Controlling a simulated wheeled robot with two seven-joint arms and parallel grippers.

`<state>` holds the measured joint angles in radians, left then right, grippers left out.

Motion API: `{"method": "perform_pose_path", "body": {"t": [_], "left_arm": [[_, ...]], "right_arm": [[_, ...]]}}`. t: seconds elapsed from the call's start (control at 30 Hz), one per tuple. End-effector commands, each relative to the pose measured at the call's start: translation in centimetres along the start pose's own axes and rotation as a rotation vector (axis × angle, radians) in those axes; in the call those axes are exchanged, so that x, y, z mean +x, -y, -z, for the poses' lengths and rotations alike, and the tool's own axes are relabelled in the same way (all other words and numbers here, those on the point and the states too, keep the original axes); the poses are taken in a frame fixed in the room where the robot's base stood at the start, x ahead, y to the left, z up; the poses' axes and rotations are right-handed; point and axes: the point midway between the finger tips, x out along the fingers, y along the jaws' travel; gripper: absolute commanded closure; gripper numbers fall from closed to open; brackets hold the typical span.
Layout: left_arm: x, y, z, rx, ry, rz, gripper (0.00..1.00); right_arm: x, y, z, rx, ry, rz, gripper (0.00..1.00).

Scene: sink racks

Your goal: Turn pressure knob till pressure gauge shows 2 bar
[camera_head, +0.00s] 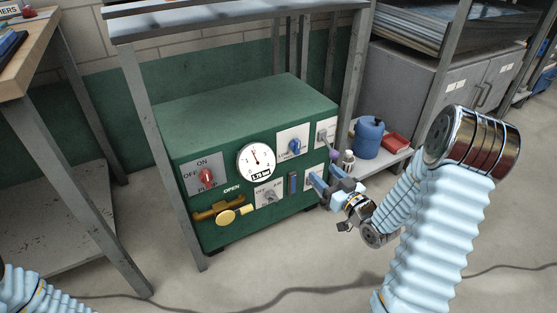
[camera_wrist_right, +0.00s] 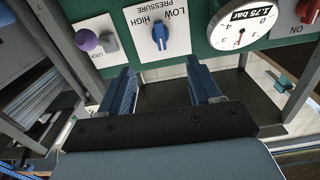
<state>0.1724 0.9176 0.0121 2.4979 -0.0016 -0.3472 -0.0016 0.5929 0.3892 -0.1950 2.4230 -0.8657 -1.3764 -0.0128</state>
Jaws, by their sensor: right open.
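The pressure knob (camera_head: 294,147) is blue and sits on a white plate on the green box's front. In the right wrist view the knob (camera_wrist_right: 157,38) appears upside down, under the words LOW, HIGH and PRESSURE. The round white pressure gauge (camera_head: 257,161) is left of it; in the wrist view the gauge (camera_wrist_right: 241,22) appears to read 1.75 bar. My right gripper (camera_head: 322,184) is open and empty, low by the panel's right side. In the wrist view its blue fingers (camera_wrist_right: 162,82) are apart, with the knob beyond their tips, not between them. My left gripper is out of view.
The green box (camera_head: 240,110) stands under a metal-legged frame.

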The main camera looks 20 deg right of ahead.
Motion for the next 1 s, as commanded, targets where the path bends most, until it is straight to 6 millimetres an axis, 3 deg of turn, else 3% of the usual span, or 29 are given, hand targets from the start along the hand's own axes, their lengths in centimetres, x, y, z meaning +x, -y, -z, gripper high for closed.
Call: {"method": "perform_pose_path", "body": {"t": [0.17, 0.4, 0.6, 0.8, 1.0], "left_arm": [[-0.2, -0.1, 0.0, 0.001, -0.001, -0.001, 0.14], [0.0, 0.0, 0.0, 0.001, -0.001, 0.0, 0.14], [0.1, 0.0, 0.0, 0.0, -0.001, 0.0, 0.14], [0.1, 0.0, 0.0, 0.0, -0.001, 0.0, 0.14], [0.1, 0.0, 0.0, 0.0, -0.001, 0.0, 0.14]], "right_arm": [[2.5, 0.1, 0.3, -0.002, -0.006, 0.006, 0.37], [8.2, 0.2, 0.2, -0.001, -0.005, 0.007, 0.37], [11.8, 0.1, 0.1, 0.0, -0.002, 0.004, 0.37], [13.4, 0.2, 0.2, 0.0, -0.002, 0.004, 0.37], [13.5, 0.2, 0.2, 0.001, -0.001, 0.003, 0.37]]}}
